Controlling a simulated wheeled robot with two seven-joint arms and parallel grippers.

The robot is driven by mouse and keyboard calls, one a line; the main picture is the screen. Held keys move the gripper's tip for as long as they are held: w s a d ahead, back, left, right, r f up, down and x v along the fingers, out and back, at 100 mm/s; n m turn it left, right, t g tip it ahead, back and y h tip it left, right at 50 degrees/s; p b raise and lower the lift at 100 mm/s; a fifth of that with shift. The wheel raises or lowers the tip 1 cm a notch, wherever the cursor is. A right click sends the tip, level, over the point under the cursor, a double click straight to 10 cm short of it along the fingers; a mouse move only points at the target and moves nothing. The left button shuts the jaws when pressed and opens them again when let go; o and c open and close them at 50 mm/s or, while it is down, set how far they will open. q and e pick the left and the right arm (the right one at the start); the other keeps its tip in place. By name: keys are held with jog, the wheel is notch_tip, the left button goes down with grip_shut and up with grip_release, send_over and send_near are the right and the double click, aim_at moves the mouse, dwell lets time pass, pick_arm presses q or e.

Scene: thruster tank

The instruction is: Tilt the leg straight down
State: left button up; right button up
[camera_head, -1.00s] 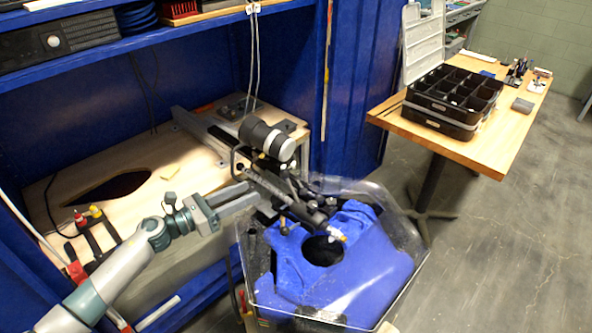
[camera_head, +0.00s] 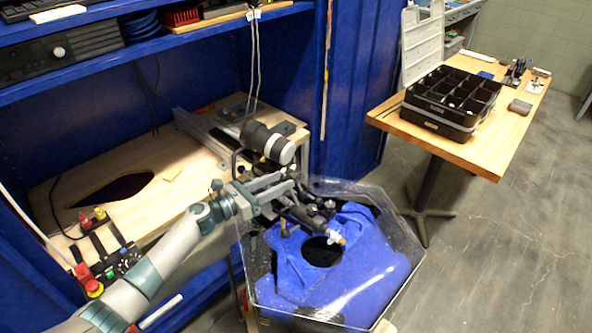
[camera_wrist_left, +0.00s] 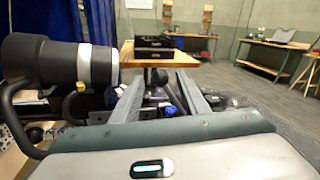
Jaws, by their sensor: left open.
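The leg appears to be the dark rod assembly (camera_head: 300,214) slanting down to the right over the clear tank (camera_head: 408,287), with a yellowish tip near the blue insert's round hole. A black cylinder with a white band (camera_head: 268,142) sits above it; it also shows in the left wrist view (camera_wrist_left: 45,68). My left gripper (camera_head: 284,186) is open just below the cylinder, its fingers reaching over the leg's upper part. In the left wrist view, dark parts lie low between my fingers (camera_wrist_left: 160,88). Whether the fingers touch the leg is unclear. My right gripper is out of view.
The blue insert (camera_head: 360,262) fills the tank. A wooden workbench (camera_head: 95,192) and a grey rail (camera_head: 200,132) lie behind my left arm. A wooden table (camera_head: 500,140) with a black compartment box (camera_head: 452,103) stands right, with open floor around it.

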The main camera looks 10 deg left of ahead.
pick_arm(q)
jog(key=p+x, duration=0.1)
jog(key=x, duration=0.5)
jog(key=shift+w, duration=0.2)
jog(key=shift+d, duration=0.15)
grip_shut()
